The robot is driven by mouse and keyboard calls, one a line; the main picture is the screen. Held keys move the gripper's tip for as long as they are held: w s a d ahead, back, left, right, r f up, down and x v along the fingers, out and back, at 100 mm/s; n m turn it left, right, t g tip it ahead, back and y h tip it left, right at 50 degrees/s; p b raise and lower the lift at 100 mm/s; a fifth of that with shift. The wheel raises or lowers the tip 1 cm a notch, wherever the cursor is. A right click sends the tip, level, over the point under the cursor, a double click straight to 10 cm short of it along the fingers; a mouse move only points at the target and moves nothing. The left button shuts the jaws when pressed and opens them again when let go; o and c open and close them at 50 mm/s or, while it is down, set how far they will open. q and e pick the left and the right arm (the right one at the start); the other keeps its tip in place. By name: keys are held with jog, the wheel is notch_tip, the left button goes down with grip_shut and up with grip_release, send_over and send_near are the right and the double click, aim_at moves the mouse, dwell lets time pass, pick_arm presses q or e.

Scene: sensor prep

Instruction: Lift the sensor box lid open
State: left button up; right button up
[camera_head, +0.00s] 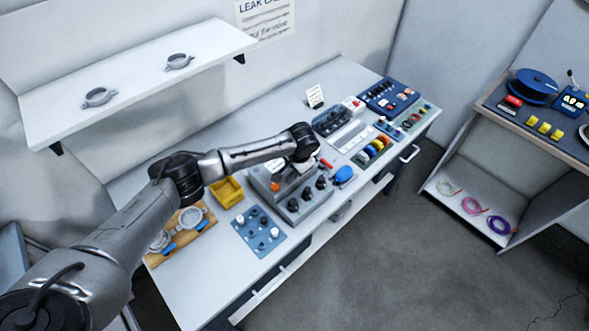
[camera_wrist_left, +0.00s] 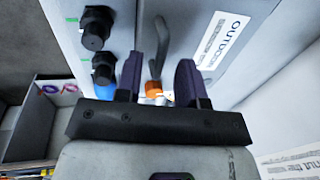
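The sensor box (camera_head: 290,197) is a grey case on the bench, with black round connectors along its front. My left arm reaches over it from the left, and its dark wrist hides part of the box top. In the left wrist view, my left gripper (camera_wrist_left: 158,72) has its two dark fingers apart above the grey box face (camera_wrist_left: 205,22). A thin grey lever with an orange base (camera_wrist_left: 153,88) shows between the fingers; I cannot tell whether they touch it. A white label reading OUTDOOR (camera_wrist_left: 222,45) lies beside them. My right gripper is not in view.
A yellow bin (camera_head: 227,192), a blue panel with knobs (camera_head: 258,232) and a wooden board with metal clamps (camera_head: 182,235) are left of the box. A blue rounded item (camera_head: 343,175) and coloured spools (camera_head: 374,150) are right. A wall shelf (camera_head: 140,75) hangs behind.

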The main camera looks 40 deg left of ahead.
pick_arm(q)
jog(key=shift+a+f, duration=0.1)
jog(key=shift+f, duration=0.25)
grip_shut()
dwell(0.4)
